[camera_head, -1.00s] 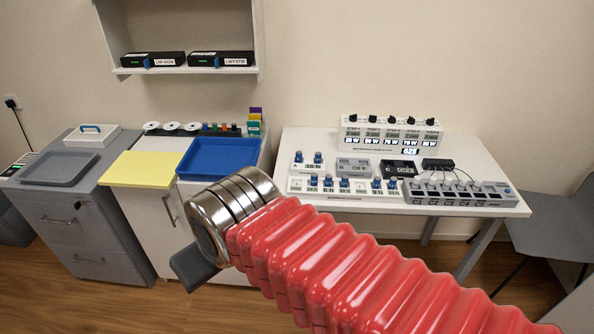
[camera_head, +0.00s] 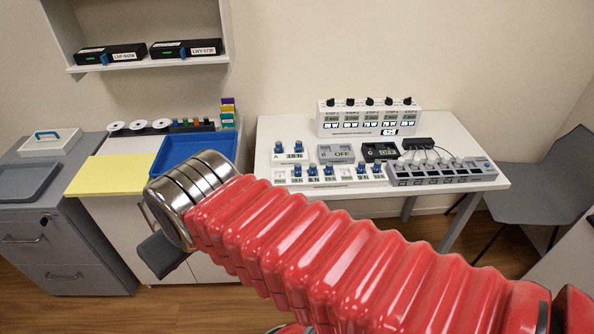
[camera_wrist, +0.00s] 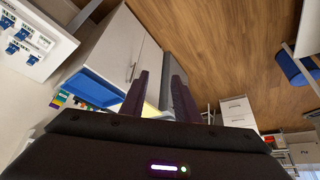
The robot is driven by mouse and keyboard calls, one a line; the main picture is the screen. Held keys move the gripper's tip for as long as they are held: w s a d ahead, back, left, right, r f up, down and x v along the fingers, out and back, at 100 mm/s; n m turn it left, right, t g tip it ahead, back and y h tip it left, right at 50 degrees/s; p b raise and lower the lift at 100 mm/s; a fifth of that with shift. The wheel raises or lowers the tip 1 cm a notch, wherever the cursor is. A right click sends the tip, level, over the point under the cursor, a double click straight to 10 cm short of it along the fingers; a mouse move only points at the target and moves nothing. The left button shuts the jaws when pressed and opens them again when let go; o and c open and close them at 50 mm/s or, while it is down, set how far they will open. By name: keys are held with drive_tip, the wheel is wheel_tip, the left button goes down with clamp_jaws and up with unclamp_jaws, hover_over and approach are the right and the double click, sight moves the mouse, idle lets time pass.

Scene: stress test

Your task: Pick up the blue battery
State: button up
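I cannot tell any item as the blue battery for certain. A row of small coloured pieces (camera_head: 193,125), one of them blue, stands at the back of the cabinet top, too small to make out. Several blue-topped pieces (camera_head: 312,171) sit in labelled holders on the white table. My gripper (camera_wrist: 160,74) has its two dark fingers apart with nothing held between them in the wrist view. In the head view its dark finger end (camera_head: 160,254) hangs in front of the cabinets, below the blue tray (camera_head: 190,147). My red ribbed arm hides part of the table front.
The white table (camera_head: 450,132) carries a step display box (camera_head: 365,119) and a slotted grey unit (camera_head: 440,176) with cables. Black boxes (camera_head: 186,48) stand on a wall shelf. A yellow sheet (camera_head: 110,175) lies left of the tray. A grey chair (camera_head: 545,192) stands right.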

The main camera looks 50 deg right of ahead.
drive_tip(key=w+d+f+m+t+h, duration=0.15)
drive_tip(key=w+d+f, duration=0.3)
drive_tip(key=d, duration=0.45)
drive_tip(key=w+d+f+t+h, duration=0.1)
drive_tip(key=w+d+f+h, duration=0.15)
drive_tip(key=w+d, duration=0.45)
drive_tip(key=w+d+f+m+t+h, duration=0.15)
drive_tip(key=w+d+f, duration=0.25)
drive_tip(key=d, duration=0.6)
drive_tip(key=m+t+h, duration=0.4)
drive_tip(key=h, duration=0.1)
approach(299, 169)
drive_tip(key=v, duration=0.3)
drive_tip(key=shift+d+f, duration=0.2)
drive_tip(key=shift+d, duration=0.05)
drive_tip(key=shift+w+t, duration=0.15)
drive_tip(key=shift+t, duration=0.15)
drive_tip(key=shift+x, duration=4.2)
drive_tip(key=shift+d, duration=0.1)
